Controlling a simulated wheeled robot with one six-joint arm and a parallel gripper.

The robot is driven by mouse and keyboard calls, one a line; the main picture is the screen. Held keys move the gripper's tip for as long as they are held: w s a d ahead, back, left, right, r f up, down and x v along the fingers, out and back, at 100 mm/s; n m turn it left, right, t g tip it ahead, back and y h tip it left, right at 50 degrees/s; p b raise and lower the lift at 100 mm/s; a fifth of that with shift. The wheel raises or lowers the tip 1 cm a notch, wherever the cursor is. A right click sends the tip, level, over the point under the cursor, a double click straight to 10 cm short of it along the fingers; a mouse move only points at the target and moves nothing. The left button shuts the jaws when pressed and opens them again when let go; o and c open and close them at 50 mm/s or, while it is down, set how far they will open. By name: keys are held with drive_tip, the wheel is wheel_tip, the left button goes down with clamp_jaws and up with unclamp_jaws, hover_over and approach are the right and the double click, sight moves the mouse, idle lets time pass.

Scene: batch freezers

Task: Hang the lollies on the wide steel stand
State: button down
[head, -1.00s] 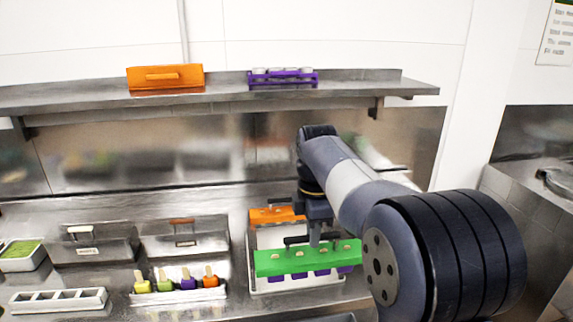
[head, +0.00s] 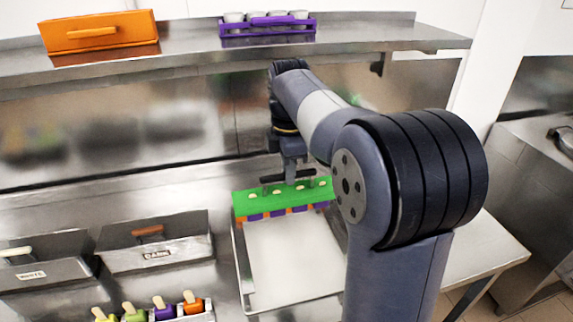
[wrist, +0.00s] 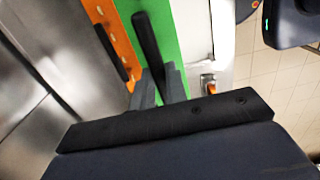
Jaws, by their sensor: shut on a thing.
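A green holder bar (head: 308,193) with pale stick ends on top and purple lollies (head: 278,213) hanging below is in my gripper (head: 290,178). My gripper is shut on the bar's black handle; the handle also shows in the wrist view (wrist: 147,45). The bar is at the back of the steel stand (head: 245,275), a wide open frame over a pale base. I cannot tell if the bar rests on the rails or hangs just above. An orange bar (wrist: 118,42) with its own black handle lies close beside it in the wrist view; the head view mostly hides it.
Several lollies (head: 163,308) stand in a rack at lower left. Steel bins, one marked DARK (head: 157,254), are left of the stand. An overhead shelf (head: 370,35) carries an orange box (head: 100,35) and a purple rack (head: 268,24). The stand's front is clear.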

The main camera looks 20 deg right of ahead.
sight(289, 191)
drive_tip(key=shift+f+b, duration=2.4)
drive_tip(key=shift+f, duration=0.15)
drive_tip(key=shift+f, duration=0.2)
drive_tip(key=shift+p, duration=0.45)
wheel_tip(289, 191, down, 7)
drive_tip(key=b, duration=0.3)
idle(4.0)
